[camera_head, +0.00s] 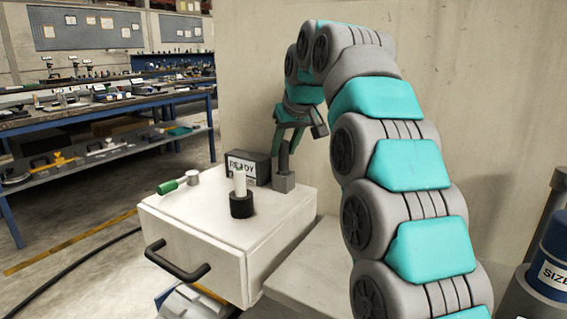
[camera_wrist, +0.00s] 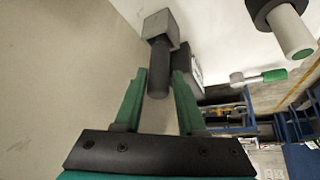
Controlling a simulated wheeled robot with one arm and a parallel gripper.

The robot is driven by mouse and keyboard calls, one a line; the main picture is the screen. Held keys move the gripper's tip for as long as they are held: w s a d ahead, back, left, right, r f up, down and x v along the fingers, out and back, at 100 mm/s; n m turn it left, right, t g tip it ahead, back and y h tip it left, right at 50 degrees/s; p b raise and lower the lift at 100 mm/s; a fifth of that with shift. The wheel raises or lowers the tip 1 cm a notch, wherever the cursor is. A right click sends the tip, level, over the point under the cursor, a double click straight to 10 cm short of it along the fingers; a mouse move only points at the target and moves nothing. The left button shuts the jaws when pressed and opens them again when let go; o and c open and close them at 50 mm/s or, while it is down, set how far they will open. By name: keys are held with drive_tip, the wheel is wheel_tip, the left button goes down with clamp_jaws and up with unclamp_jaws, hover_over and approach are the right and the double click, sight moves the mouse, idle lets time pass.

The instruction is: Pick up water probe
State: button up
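No readable label marks the water probe. A dark upright rod (camera_head: 284,156) stands in a small grey block (camera_head: 284,182) at the back right corner of the white box top. My gripper (camera_head: 286,147) is just above it, pointing down, with its green fingers apart. In the wrist view the open gripper (camera_wrist: 159,74) has the dark rod (camera_wrist: 159,62) in line with the gap between its fingers. The fingers do not appear to press on it; exact depth is unclear. The grey block (camera_wrist: 160,22) lies beyond the fingertips.
The white box (camera_head: 195,228) also carries a READY display (camera_head: 242,166) beside the rod, a white cylinder in a black base (camera_head: 241,205), and a green-handled piece (camera_head: 168,187). A black handle (camera_head: 178,266) sticks out in front. A wall (camera_head: 250,80) rises close behind.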

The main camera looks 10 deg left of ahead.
sight(281, 161)
drive_tip(key=shift+x, duration=2.65)
drive_tip(key=shift+s+d, duration=0.15)
drive_tip(key=shift+d, duration=0.05)
clamp_jaws()
